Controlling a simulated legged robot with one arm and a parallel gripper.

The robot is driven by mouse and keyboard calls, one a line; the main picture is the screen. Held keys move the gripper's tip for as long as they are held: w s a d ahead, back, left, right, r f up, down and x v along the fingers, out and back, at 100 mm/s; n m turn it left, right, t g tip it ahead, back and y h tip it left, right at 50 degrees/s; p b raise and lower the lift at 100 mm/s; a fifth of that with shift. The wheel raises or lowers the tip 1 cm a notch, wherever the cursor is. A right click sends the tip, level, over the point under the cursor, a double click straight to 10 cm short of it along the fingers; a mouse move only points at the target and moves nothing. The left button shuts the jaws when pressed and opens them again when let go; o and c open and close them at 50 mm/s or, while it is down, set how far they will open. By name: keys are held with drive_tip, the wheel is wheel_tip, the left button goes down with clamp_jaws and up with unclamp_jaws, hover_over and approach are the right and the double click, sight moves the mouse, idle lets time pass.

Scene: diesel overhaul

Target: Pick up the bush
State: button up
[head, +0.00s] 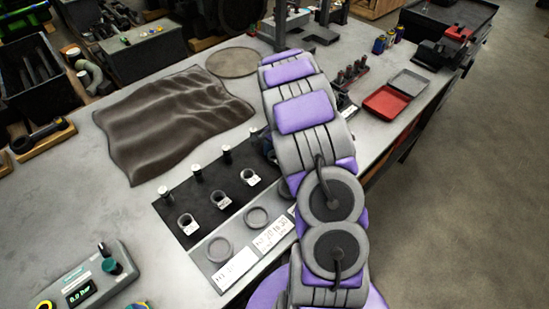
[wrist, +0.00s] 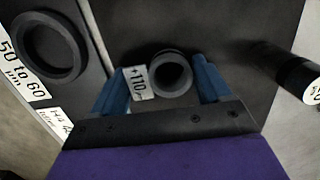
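The bushes are small grey hollow cylinders with white tags, standing on a black mat in the head view: a left one (head: 187,224), a middle one (head: 221,200) and a right one (head: 249,178). In the wrist view, a bush (wrist: 170,75) with a tag reading about +110 sits between the two blue fingers of my gripper (wrist: 162,88). The fingers are apart, with a visible gap on the left side; contact on the right is unclear. My gripper is hidden behind my arm in the head view.
Several dark pins with pale ends (head: 195,172) stand behind the bushes; one pin (wrist: 300,76) is at the right in the wrist view. Flat rings (head: 219,249) lie on a grey strip in front. A brown cloth (head: 170,120) and a control box (head: 85,279) are on the table.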

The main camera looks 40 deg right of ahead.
drive_tip(key=shift+d, duration=0.2)
drive_tip(key=c, duration=0.5)
drive_tip(key=shift+a, duration=0.15)
drive_tip(key=shift+c, duration=0.6)
